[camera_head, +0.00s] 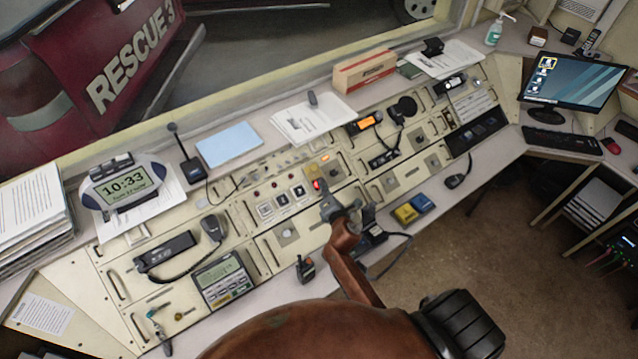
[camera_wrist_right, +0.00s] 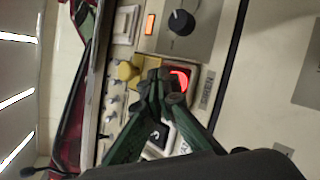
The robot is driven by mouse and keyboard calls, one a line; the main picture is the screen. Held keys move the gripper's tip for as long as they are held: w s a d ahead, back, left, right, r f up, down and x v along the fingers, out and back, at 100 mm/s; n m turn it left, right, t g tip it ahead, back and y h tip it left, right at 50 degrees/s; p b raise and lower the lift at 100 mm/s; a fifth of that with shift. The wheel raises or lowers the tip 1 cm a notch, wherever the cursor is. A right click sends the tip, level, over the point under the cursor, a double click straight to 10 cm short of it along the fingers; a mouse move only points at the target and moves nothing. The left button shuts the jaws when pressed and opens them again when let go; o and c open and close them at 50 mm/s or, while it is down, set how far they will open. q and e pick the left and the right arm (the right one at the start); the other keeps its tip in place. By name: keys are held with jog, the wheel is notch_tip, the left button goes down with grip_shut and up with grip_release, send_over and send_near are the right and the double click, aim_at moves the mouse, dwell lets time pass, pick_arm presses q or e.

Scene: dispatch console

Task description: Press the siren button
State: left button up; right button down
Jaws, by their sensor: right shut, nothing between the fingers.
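A red lit square button (camera_head: 317,184) sits on the sloped console panel. My left gripper is not in view.
Yellow parts (camera_wrist_right: 128,70) and a dark knob (camera_wrist_right: 181,22) lie close to the fingertips. A corded handset (camera_head: 211,228) and a keypad unit (camera_head: 222,279) are farther left. A monitor (camera_head: 570,82) stands at right.

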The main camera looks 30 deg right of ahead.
jog(key=s+r+p, duration=0.2)
jog(key=r+p, duration=0.2)
jog(key=shift+s+d+r+p, duration=0.1)
jog(key=shift+s+r+p, duration=0.05)
jog(key=shift+s+p, duration=0.25)
dwell(0.4)
